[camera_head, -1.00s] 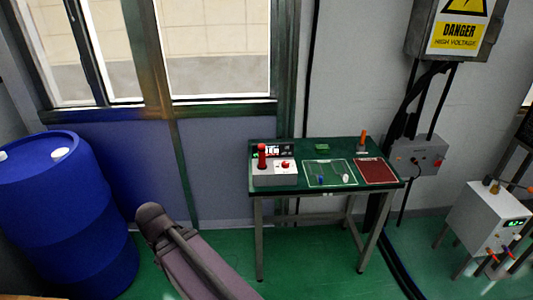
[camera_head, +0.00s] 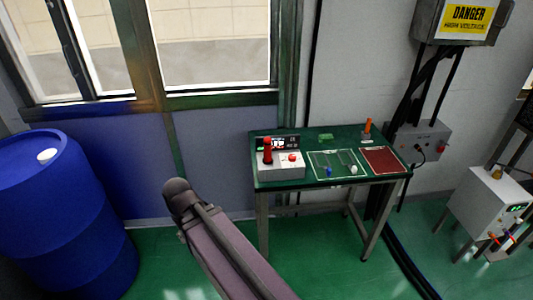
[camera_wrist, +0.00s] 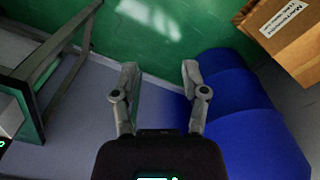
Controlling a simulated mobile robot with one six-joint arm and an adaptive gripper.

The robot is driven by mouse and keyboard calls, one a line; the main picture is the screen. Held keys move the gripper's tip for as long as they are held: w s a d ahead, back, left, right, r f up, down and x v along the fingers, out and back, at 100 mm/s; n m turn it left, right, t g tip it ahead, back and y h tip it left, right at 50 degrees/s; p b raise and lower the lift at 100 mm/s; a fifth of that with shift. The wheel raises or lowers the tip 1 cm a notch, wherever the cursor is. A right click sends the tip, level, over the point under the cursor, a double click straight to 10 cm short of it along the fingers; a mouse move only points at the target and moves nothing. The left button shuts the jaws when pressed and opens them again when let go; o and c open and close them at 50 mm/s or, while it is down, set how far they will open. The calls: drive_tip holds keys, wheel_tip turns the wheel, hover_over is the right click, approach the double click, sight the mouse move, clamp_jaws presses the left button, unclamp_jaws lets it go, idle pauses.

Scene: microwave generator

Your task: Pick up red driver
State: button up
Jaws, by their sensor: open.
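I cannot tell for certain which thing is the red driver. A small red-tipped handle (camera_head: 492,235) shows at the white device at the right edge in the head view. An orange-handled tool (camera_head: 367,128) stands upright at the back right of the green table. A red upright handle (camera_head: 268,150) rises from the grey control box (camera_head: 281,164) on the same table. My gripper (camera_wrist: 160,78) is open and empty in the wrist view, apart from all of these. It does not show in the head view.
The green table (camera_head: 330,185) stands against the wall, with a red mat (camera_head: 382,161) on it. The white device (camera_head: 489,206) stands to its right. A blue barrel (camera_head: 62,220) stands at left. A cardboard box (camera_wrist: 290,35) shows in the wrist view. Green floor (camera_head: 335,270) is open in front.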

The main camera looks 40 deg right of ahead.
drive_tip(key=o, duration=0.4)
drive_tip(key=shift+d, duration=0.1)
drive_tip(key=m+t+b, duration=0.3)
drive_tip(key=m+t, duration=1.1)
drive_tip(key=m, duration=2.2)
approach(269, 147)
drive_tip(key=s+r, duration=0.1)
drive_tip(key=s, duration=0.1)
drive_tip(key=shift+w+d+r, duration=0.15)
drive_tip(key=shift+w+d, duration=0.1)
drive_tip(key=shift+w, duration=0.1)
drive_tip(key=b+x, duration=0.1)
drive_tip(key=x, duration=0.3)
drive_tip(key=b+x, duration=0.1)
drive_tip(key=x, duration=0.2)
drive_tip(key=shift+f+b, duration=0.3)
drive_tip(key=shift+f, duration=0.05)
drive_tip(key=shift+w+a+f, duration=0.1)
drive_tip(key=shift+w+f, duration=0.05)
drive_tip(key=shift+w, duration=0.45)
